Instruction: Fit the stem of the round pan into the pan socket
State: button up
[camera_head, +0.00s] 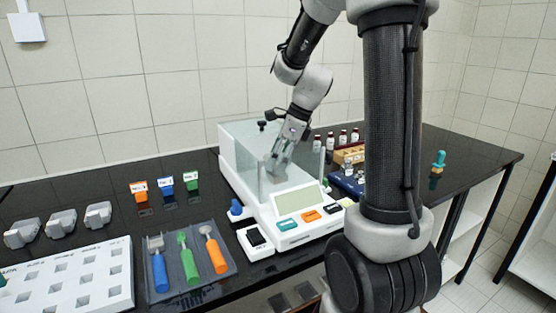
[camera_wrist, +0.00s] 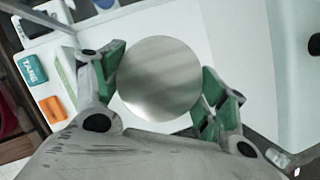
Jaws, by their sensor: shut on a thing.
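The round pan (camera_wrist: 158,78) is a flat, shiny metal disc between the green-padded fingers of my gripper (camera_wrist: 160,88) in the wrist view. My gripper is shut on it. In the head view my gripper (camera_head: 278,160) reaches down inside the glass-walled chamber of the white balance (camera_head: 286,228), and the pan is hard to make out through the glass. The pan's stem and the pan socket are hidden, so I cannot tell how they sit to each other. The white balance floor (camera_wrist: 242,48) shows beside the pan in the wrist view.
The chamber's glass walls (camera_head: 247,172) stand close around my gripper. Brown bottles (camera_head: 330,141) and a wooden block (camera_head: 349,154) stand right of the balance.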

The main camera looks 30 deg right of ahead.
jog(key=shift+f, duration=1.3)
dwell(0.8)
jog(key=o, duration=1.1)
jog(key=shift+o, duration=0.3)
jog(key=shift+r, duration=0.1)
jog(key=shift+r, duration=5.9)
